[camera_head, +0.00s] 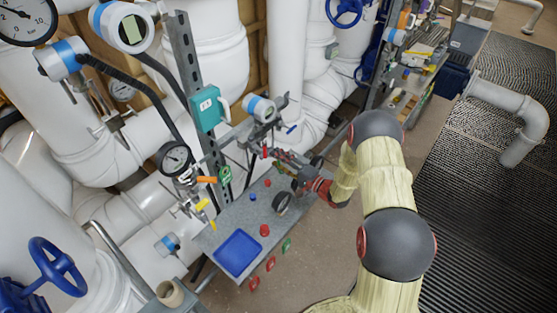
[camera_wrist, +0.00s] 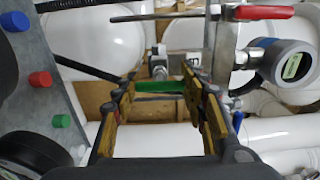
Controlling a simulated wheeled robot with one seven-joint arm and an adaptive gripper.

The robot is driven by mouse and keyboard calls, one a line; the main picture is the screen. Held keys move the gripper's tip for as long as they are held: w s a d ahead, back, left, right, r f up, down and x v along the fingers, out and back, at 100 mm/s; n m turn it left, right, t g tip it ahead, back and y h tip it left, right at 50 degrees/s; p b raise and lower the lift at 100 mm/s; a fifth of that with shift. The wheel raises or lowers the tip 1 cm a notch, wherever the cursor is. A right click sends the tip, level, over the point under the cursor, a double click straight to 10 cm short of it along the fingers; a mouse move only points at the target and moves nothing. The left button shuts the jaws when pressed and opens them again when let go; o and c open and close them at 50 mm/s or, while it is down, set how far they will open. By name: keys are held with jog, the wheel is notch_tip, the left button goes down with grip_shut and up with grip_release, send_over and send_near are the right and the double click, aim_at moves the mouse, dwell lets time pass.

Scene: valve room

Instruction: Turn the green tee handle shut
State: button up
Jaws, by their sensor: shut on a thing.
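The green tee handle (camera_wrist: 174,87) shows in the wrist view as a short green bar across the gap between my fingertips. My gripper (camera_wrist: 160,86) is shut on it, with a yellow-padded finger at each end of the bar. In the head view my gripper (camera_head: 277,157) reaches in above the far end of the grey shelf, at the pipework. The held handle cannot be made out there, as my gripper and nearby fittings cover it.
A red lever (camera_wrist: 264,12) and a round gauge (camera_wrist: 290,62) sit close right of my fingers. A teal box (camera_head: 207,108) hangs on a metal upright. Open floor lies right.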

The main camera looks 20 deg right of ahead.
jog(key=o, duration=1.2)
jog(key=shift+c, duration=0.2)
jog(key=v, duration=1.2)
jog(key=shift+f, duration=0.1)
